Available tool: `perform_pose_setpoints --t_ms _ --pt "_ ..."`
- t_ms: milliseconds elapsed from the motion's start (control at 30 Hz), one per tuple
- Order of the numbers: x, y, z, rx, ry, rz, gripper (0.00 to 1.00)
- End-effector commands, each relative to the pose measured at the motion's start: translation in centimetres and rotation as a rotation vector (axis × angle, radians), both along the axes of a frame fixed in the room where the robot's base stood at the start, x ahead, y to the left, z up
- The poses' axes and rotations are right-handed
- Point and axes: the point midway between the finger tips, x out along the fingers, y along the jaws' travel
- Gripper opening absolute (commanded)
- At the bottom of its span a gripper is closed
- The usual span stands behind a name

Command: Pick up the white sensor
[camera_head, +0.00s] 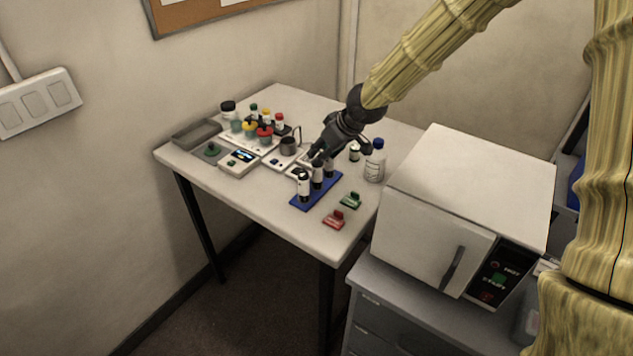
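I cannot tell for sure which thing is the white sensor. A small white box with a lit display (239,162) lies near the table's left front edge. A small white piece (295,172) shows just left of the blue rack, partly hidden by my gripper and the vials. My gripper (317,156) is black and points down-left over the middle of the table, close behind the dark vials of the blue rack (302,203). Its fingers are small and dark here, so I cannot tell whether they are open or hold anything.
Dark vials (304,187) stand in the rack. A green clip (351,201), a red clip (334,220) and a blue-capped bottle (375,163) are to its right. A metal cup (288,147), colour-capped bottles (265,134) and a grey tray (194,136) are leftward. A white oven (432,235) stands right.

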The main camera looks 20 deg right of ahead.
Motion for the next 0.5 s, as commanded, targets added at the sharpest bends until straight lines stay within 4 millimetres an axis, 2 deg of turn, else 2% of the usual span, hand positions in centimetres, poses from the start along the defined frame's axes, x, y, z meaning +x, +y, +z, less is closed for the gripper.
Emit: perform_pose_setpoints --t_ms 33,267,500 --pt "0.0 0.0 -0.9 0.0 -0.001 0.0 0.39" --pt "0.4 0.3 -1.8 -0.002 0.001 0.002 0.39" --pt "1.7 0.9 -4.1 -0.003 0.002 0.003 0.39"
